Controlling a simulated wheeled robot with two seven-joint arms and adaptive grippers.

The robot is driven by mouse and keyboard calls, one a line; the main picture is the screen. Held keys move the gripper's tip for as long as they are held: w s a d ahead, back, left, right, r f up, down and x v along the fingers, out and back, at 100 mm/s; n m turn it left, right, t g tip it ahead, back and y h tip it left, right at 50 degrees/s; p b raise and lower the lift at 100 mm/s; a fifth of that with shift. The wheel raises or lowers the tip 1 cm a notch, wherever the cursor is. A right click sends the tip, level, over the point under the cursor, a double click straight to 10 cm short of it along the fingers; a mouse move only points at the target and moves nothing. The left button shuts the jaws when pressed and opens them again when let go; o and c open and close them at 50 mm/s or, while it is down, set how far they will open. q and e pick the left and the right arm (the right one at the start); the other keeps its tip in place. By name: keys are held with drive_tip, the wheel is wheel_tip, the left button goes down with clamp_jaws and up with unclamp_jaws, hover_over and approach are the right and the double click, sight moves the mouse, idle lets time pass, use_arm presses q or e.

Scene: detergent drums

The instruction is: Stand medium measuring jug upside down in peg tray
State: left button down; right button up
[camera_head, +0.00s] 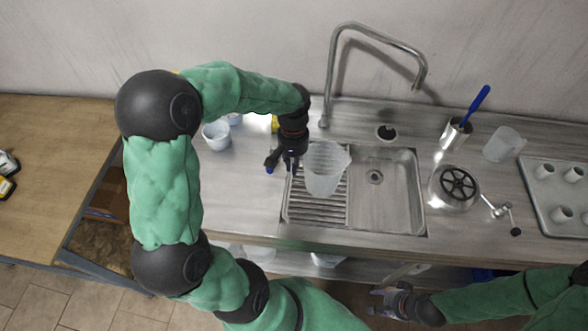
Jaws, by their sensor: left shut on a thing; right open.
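A translucent measuring jug (325,170) is at my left gripper (292,166), over the ribbed drainer left of the sink bowl. The gripper is shut on its left side; the fingers hide the exact grip and the handle. The jug's wider end is toward the top of the picture. The peg tray (534,192) is at the far right of the counter, with several pale upright pegs or cups on it. My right gripper (386,301) is open and empty, low in front of the counter.
Another translucent jug (503,144) is on the counter beside the tray. A steel cup (455,133) with a blue-handled brush, a round steel drum (454,187) and the sink bowl (382,200) lie between. A tall faucet (331,75) arches behind. Small white tubs (216,135) stand at left.

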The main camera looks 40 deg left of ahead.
use_arm(q)
drive_tip(key=w+a+f+b, duration=0.1)
drive_tip(key=w+a+f, duration=0.2)
drive_tip(key=f, duration=0.5)
drive_tip(key=shift+f, duration=0.3)
drive_tip(key=shift+w+f, duration=0.1)
drive_tip(key=shift+f, duration=0.05)
drive_tip(key=c, duration=1.3)
unclamp_jaws()
wheel_tip(320, 180, up, 12)
drive_tip(key=w+p, duration=0.1)
drive_tip(key=shift+a+p, duration=0.3)
drive_tip(key=shift+p, duration=0.05)
